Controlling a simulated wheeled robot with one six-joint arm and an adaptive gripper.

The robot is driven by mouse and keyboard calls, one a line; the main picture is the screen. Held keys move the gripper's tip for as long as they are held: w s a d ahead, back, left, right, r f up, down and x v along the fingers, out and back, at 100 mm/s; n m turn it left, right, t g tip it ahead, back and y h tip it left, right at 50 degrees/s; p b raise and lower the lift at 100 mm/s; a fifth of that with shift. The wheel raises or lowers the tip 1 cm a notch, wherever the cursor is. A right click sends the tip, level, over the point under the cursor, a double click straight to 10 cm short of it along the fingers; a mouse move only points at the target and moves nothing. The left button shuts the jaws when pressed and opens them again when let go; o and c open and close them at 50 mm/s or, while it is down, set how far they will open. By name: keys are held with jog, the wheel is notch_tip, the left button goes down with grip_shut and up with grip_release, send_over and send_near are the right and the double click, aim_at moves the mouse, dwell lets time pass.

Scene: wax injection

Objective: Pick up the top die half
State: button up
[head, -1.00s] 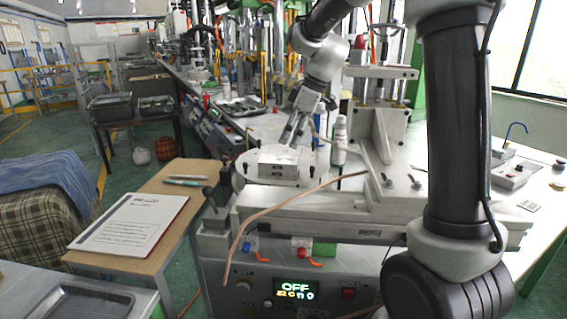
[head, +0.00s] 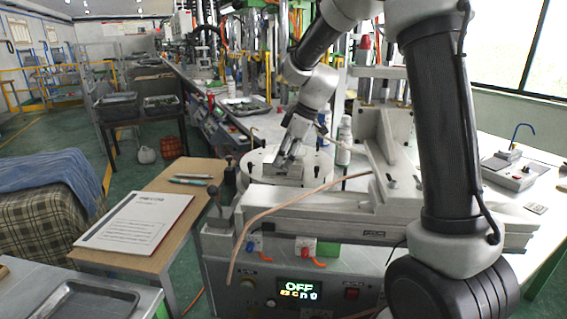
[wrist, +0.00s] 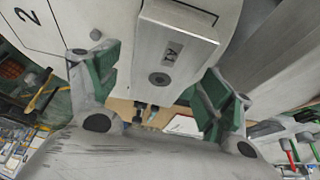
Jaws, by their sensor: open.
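The die (head: 264,171) is a small silvery metal block on the pale round plate (head: 311,177) of the machine. In the wrist view the die (wrist: 176,42) shows a dark screw hole and a small engraved mark. I cannot make out the seam between its halves. My gripper (head: 284,163) is at the die, with its fingers pointing down over it. In the wrist view my gripper (wrist: 157,84) is open, with one green-padded finger on each side of the block. A gap shows on the left; the right finger is close to the block's edge.
A white bottle (head: 344,140) stands behind the plate at right. A copper-coloured hose (head: 290,203) curves across the machine's front. A black-knobbed lever (head: 213,191) stands left of the plate. A wooden table (head: 183,205) with a paper sheet (head: 137,221) is at left.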

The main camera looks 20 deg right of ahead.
jog(key=shift+f, duration=0.2)
dwell(0.3)
jog(key=shift+c, duration=0.4)
jog(key=c, duration=1.2)
